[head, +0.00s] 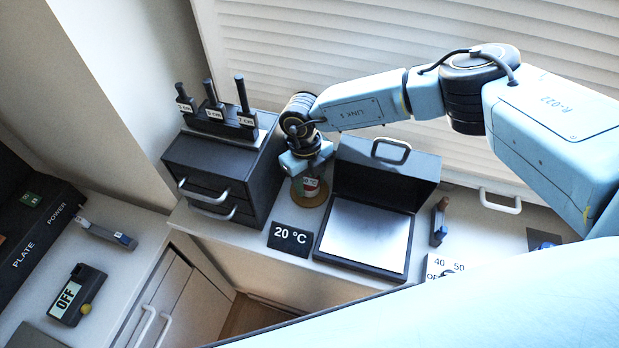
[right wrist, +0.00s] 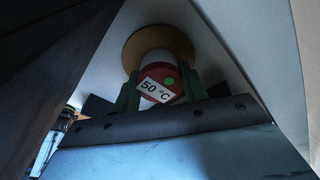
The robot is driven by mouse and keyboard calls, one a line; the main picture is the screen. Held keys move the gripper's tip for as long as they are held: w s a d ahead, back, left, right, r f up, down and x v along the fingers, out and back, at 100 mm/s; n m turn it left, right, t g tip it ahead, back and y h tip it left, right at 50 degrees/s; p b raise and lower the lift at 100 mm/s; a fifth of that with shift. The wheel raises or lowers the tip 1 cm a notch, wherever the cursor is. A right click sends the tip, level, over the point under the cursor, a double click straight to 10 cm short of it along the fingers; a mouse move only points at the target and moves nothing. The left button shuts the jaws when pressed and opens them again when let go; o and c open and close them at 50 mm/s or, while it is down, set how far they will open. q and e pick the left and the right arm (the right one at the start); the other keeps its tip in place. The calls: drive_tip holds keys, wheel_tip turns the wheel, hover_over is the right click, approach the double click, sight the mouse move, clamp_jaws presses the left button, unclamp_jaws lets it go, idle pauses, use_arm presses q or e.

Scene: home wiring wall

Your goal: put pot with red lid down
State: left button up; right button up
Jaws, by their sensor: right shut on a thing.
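The pot with the red lid (right wrist: 165,82) shows in the right wrist view with a "50 °C" label and a green dot on its red part. In the head view the pot (head: 311,186) is partly hidden under my right gripper (head: 308,170). My right gripper is shut on the pot, and its green fingers also show on both sides of it in the right wrist view (right wrist: 165,95). The pot is over a round tan disc (head: 309,198) on the white counter. I cannot tell if the pot touches the disc. My left gripper is not in view.
A black drawer unit (head: 214,165) with tools on top stands left of the pot. An open black case (head: 360,262) with a silver plate is on the right. A "20 °C" sign (head: 290,238) stands in front. Slatted panels rise behind.

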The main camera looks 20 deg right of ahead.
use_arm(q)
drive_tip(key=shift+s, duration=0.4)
use_arm(e)
drive_tip(key=shift+f, duration=0.15)
drive_tip(key=o, duration=1.1)
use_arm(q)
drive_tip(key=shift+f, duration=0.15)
use_arm(e)
drive_tip(key=shift+r, duration=0.3)
use_arm(q)
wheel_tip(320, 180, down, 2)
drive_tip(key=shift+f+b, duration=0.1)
drive_tip(key=shift+b, duration=1.1)
use_arm(e)
drive_tip(key=r, duration=0.4)
drive_tip(key=w+r, duration=0.1)
drive_tip(key=r, duration=0.6)
drive_tip(key=shift+w+a+r, duration=0.15)
drive_tip(key=shift+a+r, duration=0.15)
drive_tip(key=shift+r, duration=0.05)
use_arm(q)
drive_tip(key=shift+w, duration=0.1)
